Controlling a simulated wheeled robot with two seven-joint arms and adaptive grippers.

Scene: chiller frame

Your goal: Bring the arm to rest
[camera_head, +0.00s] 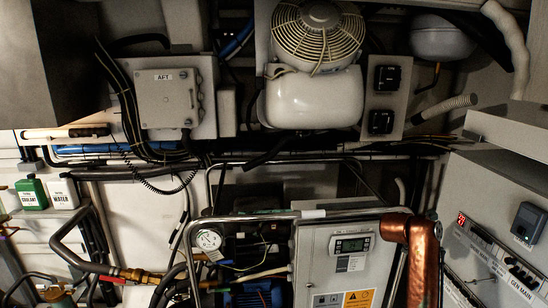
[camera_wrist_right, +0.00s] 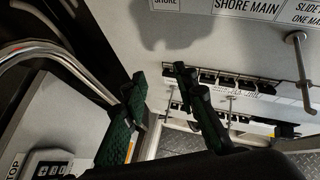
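My right gripper (camera_wrist_right: 160,76) shows in the right wrist view. Its two dark green and black fingers stand apart with nothing between them. Behind and above them is a pale panel (camera_wrist_right: 215,45) labelled "SHORE MAIN", with a row of dark breakers (camera_wrist_right: 225,80). No contact with the panel is visible. Neither arm shows in the head view, and my left gripper is not in view.
Chrome rails (camera_wrist_right: 50,55) curve left of the right gripper. A metal lever (camera_wrist_right: 300,70) projects at right. In the head view, a grey controller box (camera_head: 335,262) stands beside a copper pipe (camera_head: 422,260); a breaker panel (camera_head: 490,240) is at right.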

